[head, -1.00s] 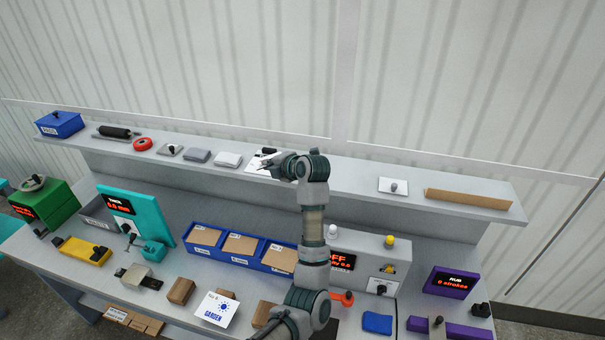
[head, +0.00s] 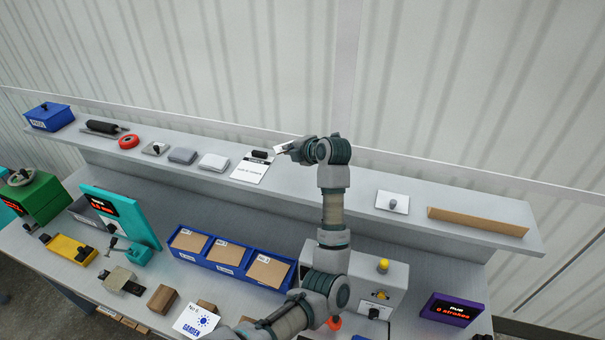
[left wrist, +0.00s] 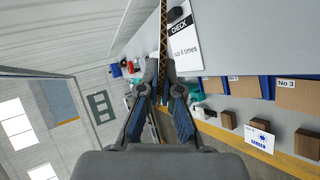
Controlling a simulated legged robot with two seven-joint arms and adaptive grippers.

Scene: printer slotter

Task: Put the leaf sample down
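My left gripper (head: 283,149) is above the upper shelf, just right of a white card with a black block. A small pale piece shows at its fingertips in the head view. In the left wrist view the fingers (left wrist: 161,72) are close together around a thin brown, lattice-patterned strip (left wrist: 163,30), seen edge-on. I take this as the leaf sample, though its face is hidden. The CHECK card (head: 251,169) lies flat on the shelf and also shows in the left wrist view (left wrist: 186,42). My right gripper is not in view.
The shelf (head: 330,187) is bare right of the card, up to a white plate with a knob (head: 392,202) and a brown bar (head: 477,221). Left are grey pads (head: 213,162) and a red ring (head: 129,141). Blue bins (head: 228,256) stand below.

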